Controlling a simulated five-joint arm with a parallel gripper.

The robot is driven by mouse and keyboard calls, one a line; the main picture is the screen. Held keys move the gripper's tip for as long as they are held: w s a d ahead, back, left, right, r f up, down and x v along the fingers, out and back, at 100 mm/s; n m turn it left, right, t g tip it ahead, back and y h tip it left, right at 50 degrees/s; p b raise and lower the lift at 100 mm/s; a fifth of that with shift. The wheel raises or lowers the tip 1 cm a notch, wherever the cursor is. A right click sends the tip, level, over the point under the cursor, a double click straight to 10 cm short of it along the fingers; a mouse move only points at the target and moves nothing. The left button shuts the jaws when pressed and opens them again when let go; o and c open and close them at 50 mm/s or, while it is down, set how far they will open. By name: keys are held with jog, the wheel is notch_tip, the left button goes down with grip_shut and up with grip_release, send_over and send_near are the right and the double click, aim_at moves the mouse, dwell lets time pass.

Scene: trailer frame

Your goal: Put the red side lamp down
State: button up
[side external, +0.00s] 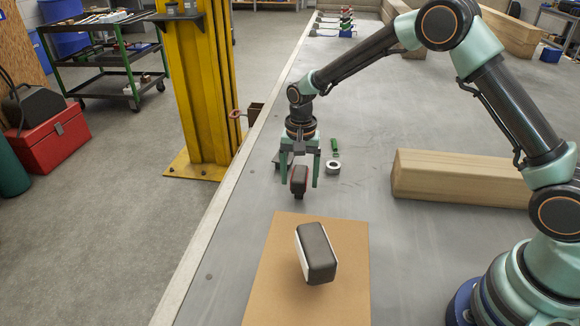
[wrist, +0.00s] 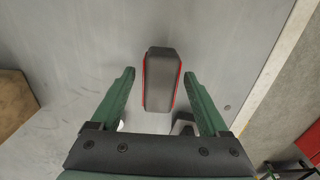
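The red side lamp (side external: 299,180) has a dark grey body with a red lens edge. It is at the bench surface (side external: 240,215), just behind the brown board (side external: 265,290). My gripper (side external: 303,180) is above and around it, with one finger on each side. In the wrist view the lamp (wrist: 161,80) lies between the fingertips (wrist: 160,74), with visible gaps on both sides. The gripper is open and not clamped on it. Whether the lamp's underside touches the bench is hard to tell.
A dark and white lamp (side external: 317,252) is on the brown board. A tape roll (side external: 333,167) and a small green item (side external: 335,145) lie behind the gripper. A wooden beam (side external: 460,178) lies to the right. A yellow post (side external: 200,90) stands beyond the bench's left edge.

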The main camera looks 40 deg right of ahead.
aim_at(300, 173)
notch_tip(300, 173, up, 13)
jog(key=s+d+r+n+t, duration=0.3)
jog(key=s+d+r+n, duration=0.1)
jog(key=s+r, duration=0.5)
jog(key=s+d+n+t, duration=0.2)
jog(key=s+n, duration=0.3)
jog(key=s, duration=0.6)
jog(key=shift+s+d+f+t, duration=0.2)
jog(key=shift+f+t, duration=0.1)
jog(key=shift+f, duration=0.1)
